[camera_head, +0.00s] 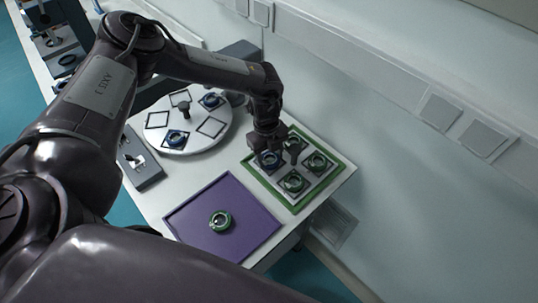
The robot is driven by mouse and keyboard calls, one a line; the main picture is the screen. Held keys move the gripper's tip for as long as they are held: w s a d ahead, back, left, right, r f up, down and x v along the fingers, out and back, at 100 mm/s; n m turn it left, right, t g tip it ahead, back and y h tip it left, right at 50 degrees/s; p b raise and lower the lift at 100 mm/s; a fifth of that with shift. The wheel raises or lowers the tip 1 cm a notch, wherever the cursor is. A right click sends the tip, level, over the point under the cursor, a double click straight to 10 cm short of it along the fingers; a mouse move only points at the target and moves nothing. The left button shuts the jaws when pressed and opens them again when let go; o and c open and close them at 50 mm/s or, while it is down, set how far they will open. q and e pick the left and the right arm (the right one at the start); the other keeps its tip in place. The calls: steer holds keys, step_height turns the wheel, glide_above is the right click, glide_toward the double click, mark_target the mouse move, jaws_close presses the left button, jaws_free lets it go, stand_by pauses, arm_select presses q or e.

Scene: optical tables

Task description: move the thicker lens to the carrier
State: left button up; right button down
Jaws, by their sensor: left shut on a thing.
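My left gripper (272,148) reaches down over the back-left corner of a green-bordered tray (295,208). It is shut on a dark blue-ringed lens (269,159), which is at or just above that corner's square holder; I cannot tell whether it touches. Green-ringed lenses sit in the tray's right holder (317,162) and front holder (293,182). The gripper partly hides the back holder. Another green-ringed lens (221,221) lies on a purple mat (190,237). Lens thickness is hard to judge from here. My right gripper is not in view.
A round white turntable (192,146) stands left of the tray, with blue-ringed lenses (211,101) (176,138), empty square frames (211,127) (157,120) and a central knob (183,106). A grey fixture (141,170) stands at its left. A wall with a ledge runs behind the tray.

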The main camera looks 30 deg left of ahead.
mark_target(267, 154)
arm_select(q)
steer(key=o, duration=0.6)
steer(key=shift+s+d+f, duration=0.1)
steer(key=shift+s+f, duration=0.45)
steer(key=shift+f, duration=0.05)
steer(key=o, duration=0.5)
steer(key=shift+w+d+f, duration=0.1)
steer(key=shift+w+f, duration=0.05)
steer(key=shift+c, duration=0.2)
steer(key=shift+r, duration=0.4)
step_height(267, 154, up, 13)
steer(key=w+a+b, duration=0.1)
steer(key=b, duration=0.1)
steer(key=shift+w+a+f+b, duration=0.15)
steer(key=shift+w+a+b, duration=0.1)
steer(key=shift+a+b, duration=0.1)
steer(key=shift+f, duration=0.1)
